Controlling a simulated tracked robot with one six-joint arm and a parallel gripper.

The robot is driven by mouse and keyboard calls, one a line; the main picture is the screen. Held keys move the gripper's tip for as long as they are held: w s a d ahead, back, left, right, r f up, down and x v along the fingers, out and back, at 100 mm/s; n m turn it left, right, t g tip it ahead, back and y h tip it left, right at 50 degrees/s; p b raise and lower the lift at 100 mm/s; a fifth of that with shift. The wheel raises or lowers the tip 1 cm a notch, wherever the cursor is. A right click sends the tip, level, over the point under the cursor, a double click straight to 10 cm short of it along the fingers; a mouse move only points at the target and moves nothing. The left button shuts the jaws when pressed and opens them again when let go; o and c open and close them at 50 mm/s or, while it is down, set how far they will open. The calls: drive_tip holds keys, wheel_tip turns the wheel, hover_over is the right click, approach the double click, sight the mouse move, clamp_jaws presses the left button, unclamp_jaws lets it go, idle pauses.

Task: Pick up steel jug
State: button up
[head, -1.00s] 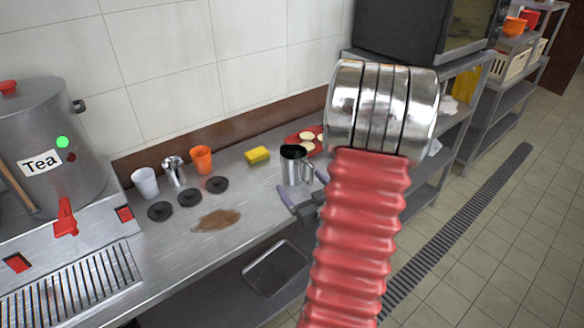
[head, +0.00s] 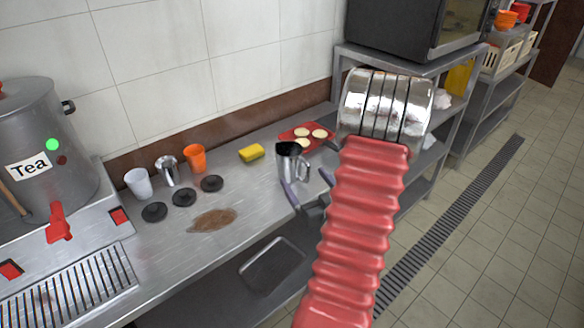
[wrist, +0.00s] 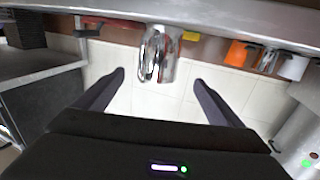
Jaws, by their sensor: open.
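The steel jug (head: 288,165) stands upright on the steel counter, shiny with a dark opening and a handle on its right side. My gripper (head: 308,187) is open and empty at the counter's front edge, close in front of the jug, with its fingers apart. In the wrist view the jug (wrist: 158,52) appears upside down, roughly centred in the gap between the fingertips (wrist: 158,78). It seems to be just beyond them, and I see no contact. My red sleeved arm hides part of the counter's right end.
A yellow sponge (head: 251,152) and a red board (head: 307,139) with pale round pieces lie behind the jug. An orange cup (head: 195,158), steel cup (head: 167,171), white cup (head: 138,183) and several black discs stand left. A brown spill (head: 213,220) lies in front.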

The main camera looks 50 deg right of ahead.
sight(294, 165)
drive_tip(key=x, duration=0.6)
drive_tip(key=shift+w+d, duration=0.1)
drive_tip(key=shift+w, duration=0.15)
drive_tip(key=shift+x, duration=2.6)
drive_tip(key=shift+d+r, duration=0.1)
drive_tip(key=c, duration=1.3)
